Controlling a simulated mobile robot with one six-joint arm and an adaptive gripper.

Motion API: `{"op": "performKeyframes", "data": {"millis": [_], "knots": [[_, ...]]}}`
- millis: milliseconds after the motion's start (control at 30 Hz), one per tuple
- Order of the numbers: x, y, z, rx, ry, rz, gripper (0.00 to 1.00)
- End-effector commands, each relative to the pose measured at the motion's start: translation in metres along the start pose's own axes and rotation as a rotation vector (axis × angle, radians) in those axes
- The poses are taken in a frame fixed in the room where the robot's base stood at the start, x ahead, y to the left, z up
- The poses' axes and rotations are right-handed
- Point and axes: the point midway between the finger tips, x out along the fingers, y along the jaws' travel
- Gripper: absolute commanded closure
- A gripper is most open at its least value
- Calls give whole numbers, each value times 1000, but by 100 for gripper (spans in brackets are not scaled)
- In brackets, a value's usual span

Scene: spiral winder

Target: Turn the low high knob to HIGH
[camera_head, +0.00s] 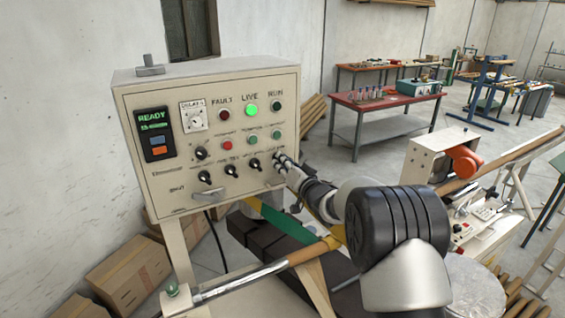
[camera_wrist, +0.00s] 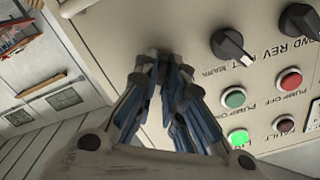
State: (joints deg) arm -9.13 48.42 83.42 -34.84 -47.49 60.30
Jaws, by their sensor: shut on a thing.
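The control box (camera_head: 290,90) has a cream front panel with a row of black knobs along its lower half. My gripper (camera_head: 280,160) is at the right end of that row, against the panel. In the wrist view my gripper (camera_wrist: 160,68) has its dark fingers closed together at the panel, shut on the low high knob. The fingers hide nearly all of this knob, so its pointer and its setting cannot be seen. A neighbouring black knob with a white pointer (camera_wrist: 231,43) is beside the fingers and apart from them.
The green LIVE lamp (camera_head: 251,110) is lit, and the display (camera_head: 153,120) reads READY. Green and red buttons (camera_wrist: 290,80) are close to the fingers. A metal bar handle (camera_head: 208,193) sticks out below the knobs. A long roller (camera_head: 250,276) runs in front of the box.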

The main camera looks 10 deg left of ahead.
Motion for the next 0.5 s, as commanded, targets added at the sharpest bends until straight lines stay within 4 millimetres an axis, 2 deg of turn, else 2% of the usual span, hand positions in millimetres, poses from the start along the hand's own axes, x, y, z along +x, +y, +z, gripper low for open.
{"op": "performKeyframes", "data": {"millis": [467, 500], "knots": [[0, 0, 0, 16, 1, 0, 100], [0, 0, 0, 16, 1, 0, 89]]}}
